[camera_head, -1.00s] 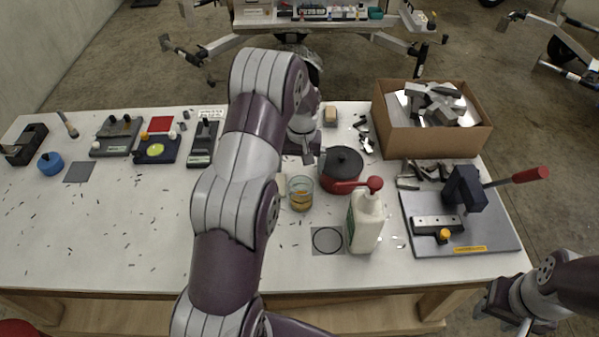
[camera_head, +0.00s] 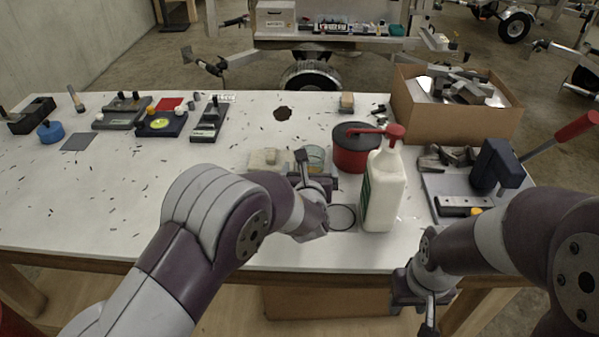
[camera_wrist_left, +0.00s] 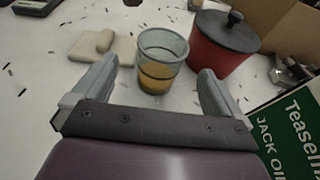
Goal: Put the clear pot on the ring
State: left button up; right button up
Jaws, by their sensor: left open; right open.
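The clear pot (camera_wrist_left: 161,62) is a see-through cup with amber liquid in the bottom. It stands on the white table, and in the head view it shows partly behind my left gripper (camera_head: 312,165). In the left wrist view my left gripper (camera_wrist_left: 155,90) is open, its fingers on either side in front of the pot, with nothing held. The ring (camera_head: 342,217) is a dark circle on a grey square on the table, left of the white bottle and partly hidden by my left gripper. My right gripper (camera_head: 415,310) is open, low in front of the table edge.
A white bottle with a red pump (camera_head: 382,185) stands right beside the ring. A red pot with a dark lid (camera_head: 354,150) is behind it. A beige cloth or block (camera_wrist_left: 97,48) lies left of the clear pot. A cardboard box (camera_head: 455,125) and a lever press (camera_head: 500,170) are at right.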

aim_at(311, 154)
pick_arm(q)
jog(key=p+x, duration=0.1)
jog(key=x, duration=0.7)
jog(key=shift+d+r, duration=0.15)
jog(key=shift+s+r, duration=0.1)
jog(key=shift+c, duration=1.2)
jog(key=c, duration=1)
